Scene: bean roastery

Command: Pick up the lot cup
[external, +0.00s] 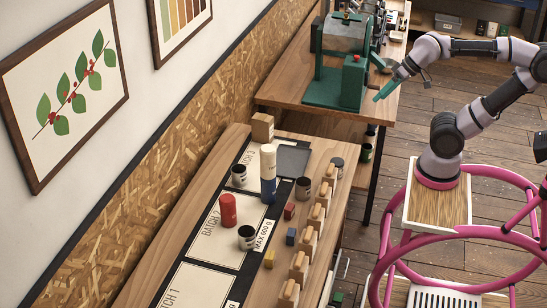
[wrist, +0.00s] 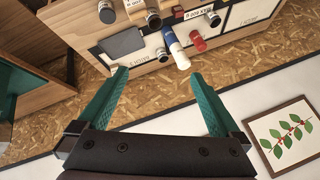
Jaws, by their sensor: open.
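Several small dark-banded cups stand on the long wooden bench; I cannot tell which is the lot cup. In the external view one cup (external: 239,176) is at the back left, another (external: 247,238) is in front of the red cylinder, another (external: 303,191) is right of the white-and-blue cylinder, and another (external: 338,167) is near the right edge. The wrist view shows cups at the top, such as one (wrist: 214,19) at the right and one (wrist: 162,55) beside the white-and-blue cylinder. My gripper (external: 383,79) is open and empty, beyond the bench; its teal fingers (wrist: 158,76) are apart.
On the bench stand a white-and-blue cylinder (external: 268,175), a red cylinder (external: 228,210), a cardboard box (external: 262,127), a dark grey pad (external: 293,160) and several wooden blocks. A green machine (external: 334,85) stands on the farther table near my gripper. A wall runs along the left.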

